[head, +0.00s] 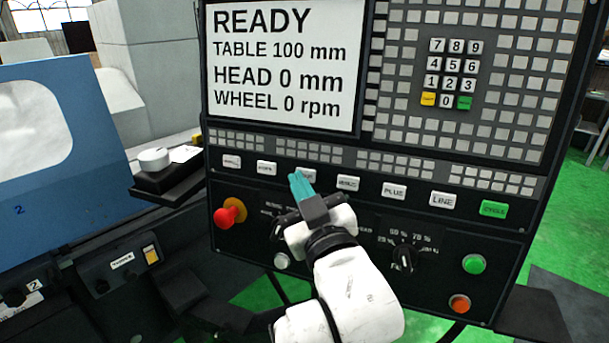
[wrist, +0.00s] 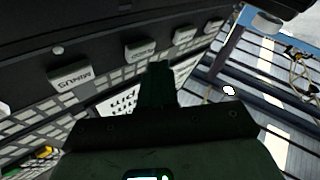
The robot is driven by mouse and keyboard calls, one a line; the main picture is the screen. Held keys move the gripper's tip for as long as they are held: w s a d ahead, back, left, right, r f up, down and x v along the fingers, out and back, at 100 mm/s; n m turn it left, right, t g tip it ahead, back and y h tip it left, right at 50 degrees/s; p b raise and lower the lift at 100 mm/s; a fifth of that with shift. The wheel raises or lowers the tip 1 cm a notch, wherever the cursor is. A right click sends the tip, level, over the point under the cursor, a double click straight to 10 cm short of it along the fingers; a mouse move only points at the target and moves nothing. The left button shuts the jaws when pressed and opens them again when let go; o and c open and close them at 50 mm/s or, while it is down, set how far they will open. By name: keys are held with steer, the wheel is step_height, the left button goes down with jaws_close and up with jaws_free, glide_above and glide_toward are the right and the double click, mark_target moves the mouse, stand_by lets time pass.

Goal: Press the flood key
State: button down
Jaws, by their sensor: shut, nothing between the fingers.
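A row of white keys crosses the control panel in the head view. The third key from the left (head: 307,174), just left of the minus key (head: 347,183), is partly covered by my gripper, and its label is not readable; I cannot confirm it as the flood key. My gripper (head: 299,180) has its teal fingers closed and empty, pointing up at this third key. In the wrist view the closed fingers (wrist: 157,68) end close to a key (wrist: 140,48) beside the minus key (wrist: 70,77). I cannot tell whether they touch it.
A plus key (head: 393,191), line key (head: 443,200) and green cycle key (head: 493,209) continue the row rightward. A red stop knob (head: 228,214) and a rotary dial (head: 405,258) sit below. The screen (head: 284,65) reads READY. A blue machine cover (head: 70,150) stands left.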

steer(key=shift+w, duration=0.1)
steer(key=shift+w+d, duration=0.15)
steer(key=shift+w, duration=0.15)
steer(key=shift+w+d+f, duration=0.1)
steer(key=shift+w, duration=0.3)
stand_by(0.9)
steer(key=shift+s, duration=0.1)
steer(key=shift+s+a, duration=0.2)
steer(key=shift+s, duration=0.5)
steer(key=shift+s+a+r, duration=0.2)
steer(key=shift+s+a, duration=0.05)
steer(key=shift+s, duration=0.55)
steer(key=shift+s+a+r, duration=0.15)
steer(key=shift+s+a, duration=0.05)
steer(key=shift+s, duration=0.6)
steer(key=shift+s+a+r, duration=0.2)
steer(key=shift+s+a, duration=0.05)
steer(key=shift+s, duration=0.55)
